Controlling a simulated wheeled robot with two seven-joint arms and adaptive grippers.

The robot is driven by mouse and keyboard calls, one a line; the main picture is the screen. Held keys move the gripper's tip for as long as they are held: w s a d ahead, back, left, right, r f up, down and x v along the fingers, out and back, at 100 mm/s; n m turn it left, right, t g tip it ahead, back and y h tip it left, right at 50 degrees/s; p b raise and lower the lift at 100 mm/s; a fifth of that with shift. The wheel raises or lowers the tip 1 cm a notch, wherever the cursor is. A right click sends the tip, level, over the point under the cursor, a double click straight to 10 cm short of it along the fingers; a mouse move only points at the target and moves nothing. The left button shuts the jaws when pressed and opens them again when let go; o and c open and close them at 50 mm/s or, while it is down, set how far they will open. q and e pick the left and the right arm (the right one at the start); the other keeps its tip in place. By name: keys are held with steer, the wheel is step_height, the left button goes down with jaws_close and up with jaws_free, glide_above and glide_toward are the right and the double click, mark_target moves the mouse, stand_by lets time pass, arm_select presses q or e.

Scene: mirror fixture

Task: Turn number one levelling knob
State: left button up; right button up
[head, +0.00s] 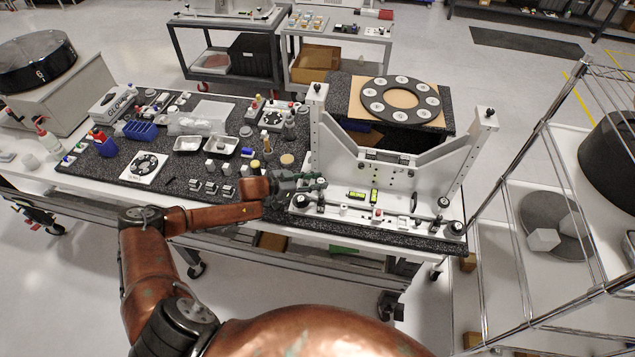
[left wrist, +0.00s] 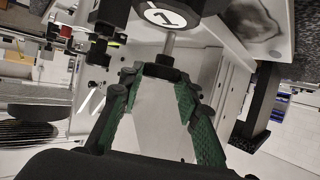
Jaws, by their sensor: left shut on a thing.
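The white mirror fixture (head: 385,180) stands on the right end of the dark speckled table. In the left wrist view, a round black part (left wrist: 168,12) with a white face marked 1 sits at the top, and a steel shaft runs from it to the number one levelling knob (left wrist: 160,70), a dark piece. My left gripper (head: 318,182) is at the fixture's front left corner. In the left wrist view its green-padded fingers (left wrist: 160,78) are closed about the knob, which they partly hide. My right gripper is not in view.
A black round knob (head: 457,229) is at the fixture's front right corner. Small trays (head: 188,145), bottles and blocks crowd the table to the left. A wire rack (head: 520,200) stands close on the right. A ring plate (head: 400,99) lies behind the fixture.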

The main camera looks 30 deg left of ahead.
arm_select(q)
steer(key=o, duration=1.2)
steer(key=shift+s+a+r, duration=0.1)
steer(key=shift+s+a, duration=0.05)
steer(key=shift+a, duration=0.05)
steer(key=v, duration=1.1)
steer(key=shift+s+r, duration=0.2)
steer(key=shift+f, duration=0.1)
